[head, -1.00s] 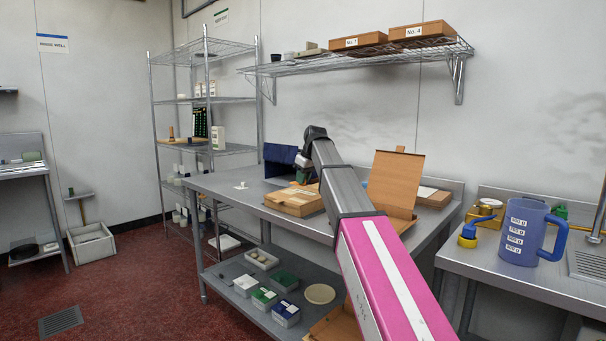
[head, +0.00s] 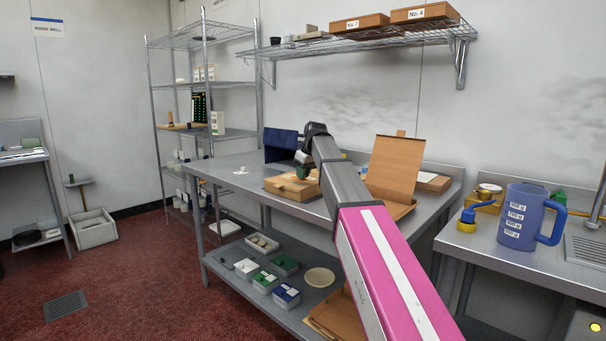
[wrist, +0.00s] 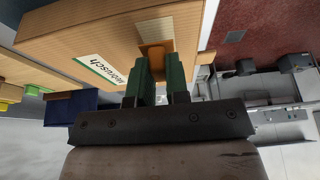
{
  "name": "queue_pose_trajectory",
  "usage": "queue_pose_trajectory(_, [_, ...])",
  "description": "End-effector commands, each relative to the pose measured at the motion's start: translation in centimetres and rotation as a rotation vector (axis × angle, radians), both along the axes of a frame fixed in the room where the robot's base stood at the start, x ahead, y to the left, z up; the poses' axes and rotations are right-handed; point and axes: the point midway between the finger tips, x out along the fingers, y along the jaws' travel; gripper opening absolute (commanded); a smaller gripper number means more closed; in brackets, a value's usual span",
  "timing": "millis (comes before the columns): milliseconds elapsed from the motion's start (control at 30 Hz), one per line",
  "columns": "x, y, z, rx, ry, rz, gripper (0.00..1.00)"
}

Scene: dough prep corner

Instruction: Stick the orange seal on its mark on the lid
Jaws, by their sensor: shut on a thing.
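The wooden box with its lid (head: 290,189) sits on the steel table. In the wrist view the box (wrist: 75,30) fills the upper left, with a white, green-edged label (wrist: 104,72) bearing dark letters. My gripper (head: 302,172) is at the box in the head view. In the wrist view the green fingers of my gripper (wrist: 160,72) are shut on the orange seal (wrist: 153,57), held close against the box. A paler patch (wrist: 155,27) shows just beyond the seal; I cannot tell whether it is the mark, or whether the seal touches the box.
A tilted wooden board (head: 397,165) stands right of my arm. A dark blue object (head: 280,145) is behind the box. A wire shelf (head: 365,40) with boxes hangs above. A blue measuring jug (head: 527,217) is at the right. The table's left part is largely clear.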

Motion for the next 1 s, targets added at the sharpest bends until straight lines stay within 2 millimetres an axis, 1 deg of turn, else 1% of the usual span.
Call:
queue_pose_trajectory(467, [0.0,0.0,-0.1,0.0,0.0,0.0,0.0])
queue_pose_trajectory(1000, [0.0,0.0,-1.2,0.0,0.0,0.0,0.0])
